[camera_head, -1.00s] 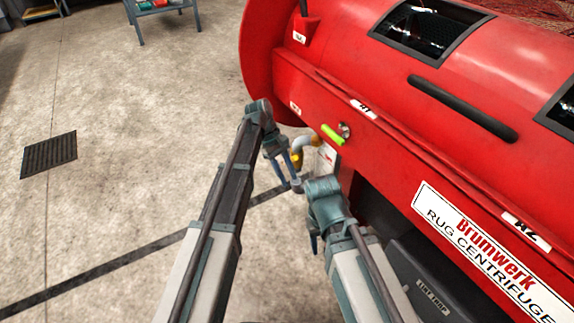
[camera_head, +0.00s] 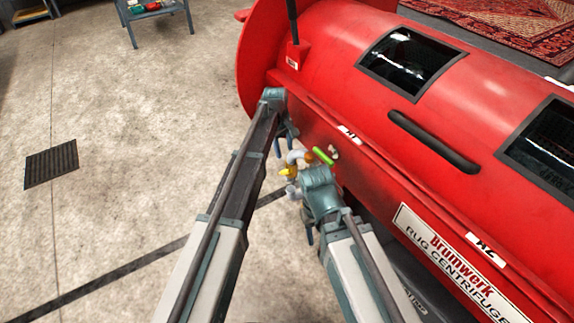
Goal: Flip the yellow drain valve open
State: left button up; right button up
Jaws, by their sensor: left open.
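The yellow drain valve (camera_head: 287,172) shows as a small yellow part on a grey bent pipe (camera_head: 299,155), low at the near left end of the red rug centrifuge. My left gripper (camera_head: 284,143) is open and empty, just above the valve in the picture. I see no contact between them, though the distance in depth is hard to judge. My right gripper (camera_head: 309,232) points down below the valve, partly hidden behind its own wrist, so its opening is unclear. The lower pipe is partly hidden by my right wrist.
A bright green handle (camera_head: 323,156) sits right of the pipe, close to my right wrist. The red centrifuge (camera_head: 330,100) fills the right side. Concrete floor on the left is clear, with a dark floor grate (camera_head: 51,164) and a small table (camera_head: 155,12) behind.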

aim_at(287, 171)
pick_arm(q)
jog(key=shift+w+d+f+b, duration=0.2)
jog(key=shift+f+b, duration=2.1)
jog(key=shift+w+d+f+b, duration=0.2)
jog(key=shift+w+f+b, duration=0.05)
jog(key=shift+f+b, duration=2.1)
jog(key=shift+w+d+f+b, duration=0.2)
jog(key=shift+f+b, duration=2.05)
jog(key=shift+b, duration=0.05)
grip_shut()
jog(key=shift+r, duration=0.1)
